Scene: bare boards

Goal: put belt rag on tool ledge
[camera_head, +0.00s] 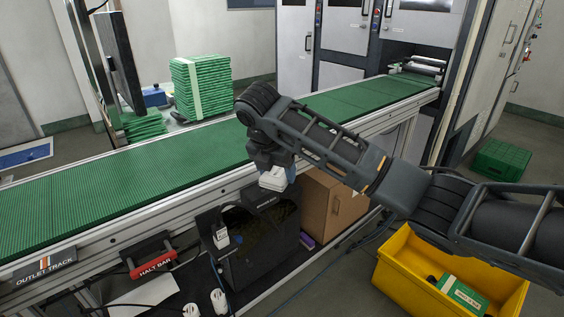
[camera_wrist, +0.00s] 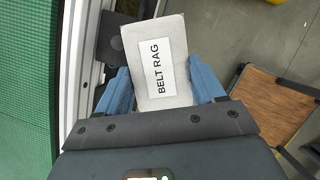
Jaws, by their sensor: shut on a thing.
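The belt rag (camera_wrist: 168,40) is a pale grey-white block with a white label reading BELT RAG. My gripper (camera_wrist: 163,88) is shut on it, with a blue finger on each side. In the head view the white rag (camera_head: 272,181) hangs below my gripper (camera_head: 276,175), beside the conveyor's near side rail and above a black open-topped box. No label reading tool ledge is legible. A low dark shelf (camera_head: 181,278) runs under the conveyor, but I cannot tell whether it is the ledge.
The green conveyor belt (camera_head: 110,187) lies behind my gripper. A red halt bar (camera_head: 152,263) is on the left. A yellow bin (camera_head: 408,266) stands on the floor at right.

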